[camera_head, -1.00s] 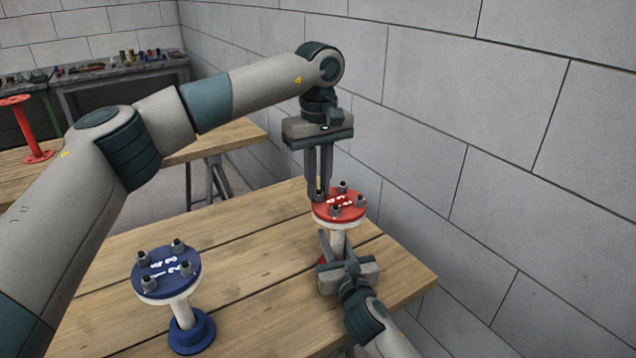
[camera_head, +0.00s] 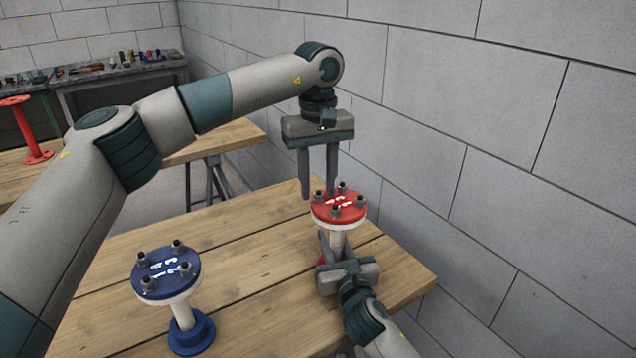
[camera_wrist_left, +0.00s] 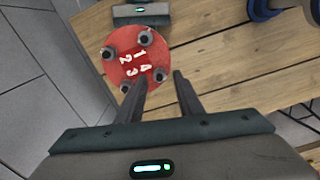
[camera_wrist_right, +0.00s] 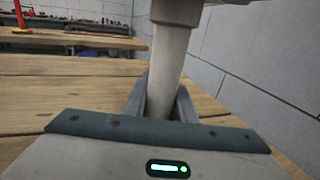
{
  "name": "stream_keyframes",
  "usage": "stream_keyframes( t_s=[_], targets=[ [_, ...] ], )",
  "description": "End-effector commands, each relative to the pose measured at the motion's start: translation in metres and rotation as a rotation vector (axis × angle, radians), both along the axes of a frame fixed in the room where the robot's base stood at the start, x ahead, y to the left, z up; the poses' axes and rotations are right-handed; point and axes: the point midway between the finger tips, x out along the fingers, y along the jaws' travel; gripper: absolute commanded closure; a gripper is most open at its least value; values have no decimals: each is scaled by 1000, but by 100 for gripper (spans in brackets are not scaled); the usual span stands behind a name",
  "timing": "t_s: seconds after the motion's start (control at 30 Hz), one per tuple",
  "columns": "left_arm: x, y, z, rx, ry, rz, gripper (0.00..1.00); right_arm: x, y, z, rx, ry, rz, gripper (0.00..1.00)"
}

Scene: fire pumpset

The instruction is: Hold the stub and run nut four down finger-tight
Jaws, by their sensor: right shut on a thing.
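The stub is a white upright pipe (camera_wrist_right: 171,60) under a red round flange (camera_head: 338,210) with several dark nuts on studs and white numbers. My right gripper (camera_head: 332,250) is shut around the pipe below the flange, as my right wrist view (camera_wrist_right: 168,105) shows. My left gripper (camera_head: 319,194) is open, pointing down at the flange's left edge. In the left wrist view (camera_wrist_left: 159,77) its fingertips lie either side of nut four (camera_wrist_left: 160,75), beside the printed 4. I cannot tell whether they touch it or stand above it.
A blue flanged stub (camera_head: 166,272) stands at the table's front left. The wooden table (camera_head: 235,235) is bare between the stubs. A grey block wall (camera_head: 520,130) runs close on the right. A bench with tools (camera_head: 115,68) and a red stand (camera_head: 27,130) are behind.

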Motion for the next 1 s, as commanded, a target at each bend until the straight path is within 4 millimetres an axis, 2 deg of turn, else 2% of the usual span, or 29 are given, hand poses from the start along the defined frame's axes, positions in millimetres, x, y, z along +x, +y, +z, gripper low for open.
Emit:
stream_keyframes(
  t_s=[0.17,0.37,1.0],
  targets=[
    [0,0,0,1,1,-1,66,0,0,-1,0,2,0,100],
    [-1,-1,10,1,1,-1,66,0,0,-1,0,2,0,100],
    [0,-1,107,-1,0,0,66,0,0,-1,0,2,0,100]
  ],
)
